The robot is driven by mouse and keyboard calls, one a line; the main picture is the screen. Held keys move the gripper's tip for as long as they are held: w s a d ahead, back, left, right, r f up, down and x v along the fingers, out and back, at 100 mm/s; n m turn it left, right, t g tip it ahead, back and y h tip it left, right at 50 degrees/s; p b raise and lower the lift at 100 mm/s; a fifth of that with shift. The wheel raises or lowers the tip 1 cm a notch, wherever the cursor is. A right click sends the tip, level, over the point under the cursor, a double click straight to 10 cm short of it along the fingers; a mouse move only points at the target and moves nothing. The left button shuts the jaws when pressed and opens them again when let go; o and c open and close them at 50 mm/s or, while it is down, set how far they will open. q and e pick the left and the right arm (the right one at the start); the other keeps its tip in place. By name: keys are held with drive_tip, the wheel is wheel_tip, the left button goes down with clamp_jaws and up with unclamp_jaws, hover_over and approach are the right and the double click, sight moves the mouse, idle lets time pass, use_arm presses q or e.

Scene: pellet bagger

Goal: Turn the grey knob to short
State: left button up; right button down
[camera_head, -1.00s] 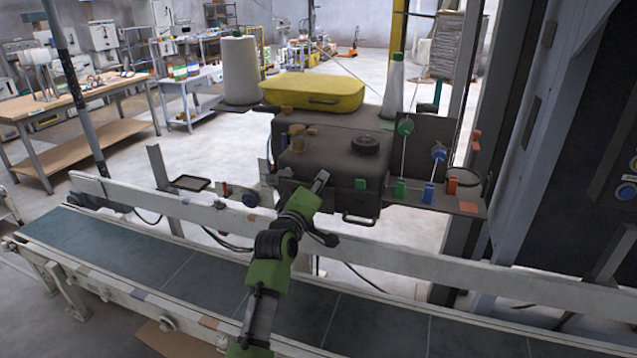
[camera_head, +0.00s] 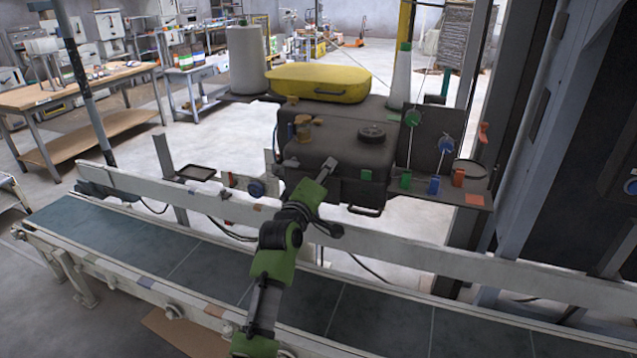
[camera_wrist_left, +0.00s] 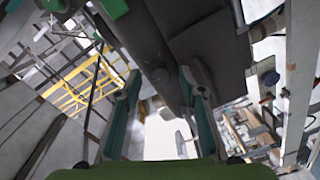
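A dark boxy machine (camera_head: 340,152) stands behind the conveyor's rail. My left gripper (camera_head: 328,168) is in front of its near face, seen from behind. In the left wrist view my left gripper (camera_wrist_left: 162,92) has its two fingers spread apart. In the head view I cannot make this knob out. My right gripper is not in view.
The conveyor (camera_head: 200,270) and its white rail (camera_head: 420,258) lie in front of the machine. A black dial (camera_head: 371,132) is on the machine's top.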

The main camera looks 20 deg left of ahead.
use_arm(q)
drive_tip(key=s, duration=1.1)
drive_tip(key=shift+s+r, duration=0.15)
drive_tip(key=shift+s, duration=0.2)
drive_tip(key=shift+a, duration=0.1)
drive_tip(key=s+d+f+m+g+b, duration=0.1)
drive_tip(key=s+d+f+m+g, duration=0.2)
drive_tip(key=f, duration=1.3)
drive_tip(key=s+f+m+g+b, duration=0.2)
drive_tip(key=s+f, duration=0.3)
drive_tip(key=f, duration=1.1)
drive_tip(key=s+d+f+m+g+b, duration=0.1)
drive_tip(key=s+d+f+m+g, duration=0.2)
drive_tip(key=f, duration=1.3)
drive_tip(key=s+a+f+m+g+b, duration=0.1)
drive_tip(key=s+a+f+m+g, duration=0.15)
drive_tip(key=s+f, duration=1.1)
drive_tip(key=s+a+f+m+g+b, duration=0.15)
drive_tip(key=s+f+g, duration=0.25)
drive_tip(key=s+f, duration=0.95)
drive_tip(key=s+a+f+m+g, duration=0.1)
drive_tip(key=s, duration=0.8)
drive_tip(key=s+a+f+m+g+b, duration=0.1)
drive_tip(key=s+f+m, duration=0.1)
drive_tip(key=s, duration=0.8)
drive_tip(key=shift+a, duration=0.3)
